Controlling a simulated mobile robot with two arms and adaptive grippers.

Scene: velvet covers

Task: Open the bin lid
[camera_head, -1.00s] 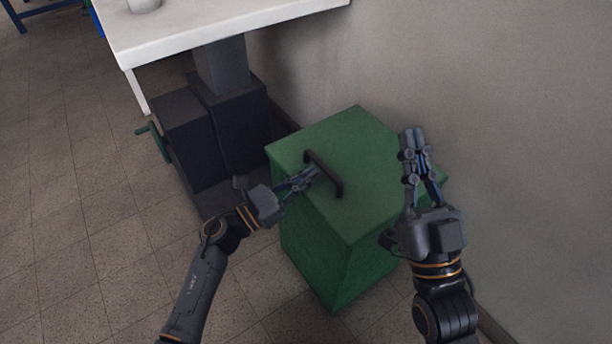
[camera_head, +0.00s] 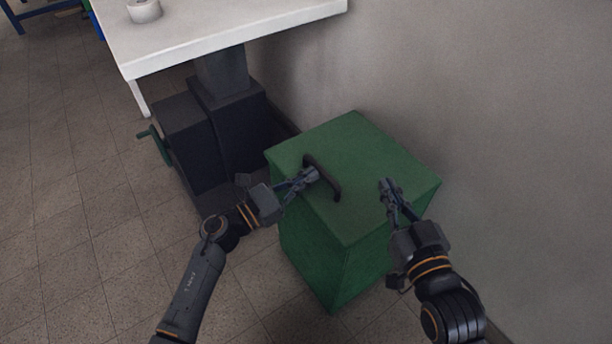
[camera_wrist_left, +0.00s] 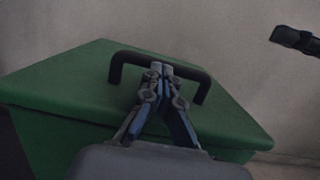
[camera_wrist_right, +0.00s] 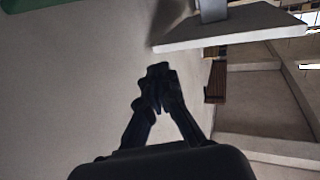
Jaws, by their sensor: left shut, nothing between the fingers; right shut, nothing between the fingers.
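A green bin (camera_head: 325,262) stands on the floor by the wall, its flat green lid (camera_head: 360,150) closed on top. A dark bar handle (camera_head: 323,179) sits on the lid. My left gripper (camera_head: 313,174) is shut and empty, its fingertips at the handle. In the left wrist view the shut fingertips (camera_wrist_left: 160,68) overlap the handle (camera_wrist_left: 190,72); I cannot tell if they touch it. My right gripper (camera_head: 386,184) is shut and empty, over the right part of the lid and apart from the handle. Its fingers (camera_wrist_right: 158,70) are also together in the right wrist view.
A white table (camera_head: 230,28) stands behind on the left, with a white cup-like object (camera_head: 144,11) on it. A dark boxy base (camera_head: 215,130) with a green crank (camera_head: 155,145) is below it. The wall (camera_head: 480,110) is close behind the bin. Floor is clear at left.

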